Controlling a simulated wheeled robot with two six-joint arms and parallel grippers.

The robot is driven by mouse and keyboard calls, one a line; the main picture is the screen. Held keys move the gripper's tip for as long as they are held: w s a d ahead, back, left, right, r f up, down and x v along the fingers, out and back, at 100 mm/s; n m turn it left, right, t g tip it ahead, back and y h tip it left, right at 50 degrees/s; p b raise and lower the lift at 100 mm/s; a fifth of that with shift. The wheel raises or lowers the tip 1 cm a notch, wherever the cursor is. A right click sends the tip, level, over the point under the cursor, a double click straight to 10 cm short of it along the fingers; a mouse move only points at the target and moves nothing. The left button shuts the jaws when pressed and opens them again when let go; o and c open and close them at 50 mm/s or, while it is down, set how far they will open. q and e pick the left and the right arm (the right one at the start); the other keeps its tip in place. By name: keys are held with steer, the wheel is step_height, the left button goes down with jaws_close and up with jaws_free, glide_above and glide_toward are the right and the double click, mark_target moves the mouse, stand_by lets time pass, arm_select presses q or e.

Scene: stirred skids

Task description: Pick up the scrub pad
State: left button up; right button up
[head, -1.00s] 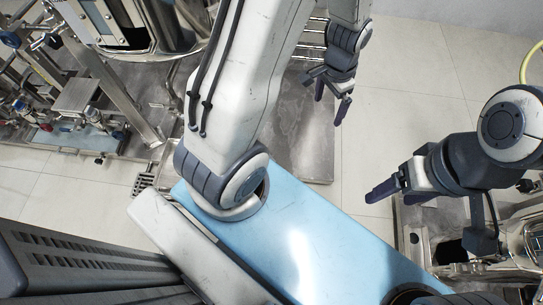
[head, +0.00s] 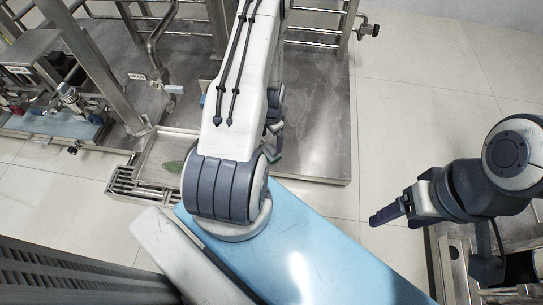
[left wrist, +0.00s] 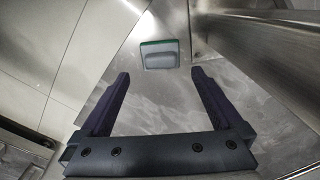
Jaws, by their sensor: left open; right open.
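The scrub pad (left wrist: 160,58), a small grey block with a green edge, lies on a metal surface in the left wrist view. It sits just ahead of the fingertips, centred between them and apart from both. My left gripper (left wrist: 160,75) is open and empty. In the head view my left gripper (head: 275,135) is mostly hidden behind my own forearm, and a bit of green (head: 275,155) shows beside it, too small to name for sure. My right gripper (head: 390,212) is open and empty, off to the right above the floor.
The metal platform (head: 318,130) has a bare right part. Metal posts and rails (head: 218,25) stand behind. Steel equipment (head: 45,70) fills the left. Tiled floor (head: 420,120) is clear at right.

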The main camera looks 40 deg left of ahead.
mark_target(271, 149)
arm_select(q)
step_height(271, 149, down, 3)
steer(key=shift+r+b, duration=0.2)
steer(key=shift+b, duration=0.25)
steer(key=f+b, duration=0.4)
steer(key=f, duration=0.1)
steer(key=shift+s, duration=0.2)
arm_select(e)
step_height(271, 149, down, 6)
steer(key=shift+r, duration=0.15)
arm_select(q)
steer(key=c, duration=1.2)
steer(key=shift+r+p, duration=0.5)
steer(key=shift+r, duration=0.15)
steer(key=shift+c, duration=0.2)
step_height(271, 149, up, 4)
steer(key=p, duration=0.3)
steer(key=d+r+p, duration=0.5)
steer(key=d, duration=0.6)
steer(key=shift+d+r, duration=0.3)
steer(key=shift+r, duration=0.1)
arm_select(e)
step_height(271, 149, up, 9)
arm_select(q)
steer(key=shift+w, duration=0.1)
arm_select(e)
steer(key=shift+r, duration=0.1)
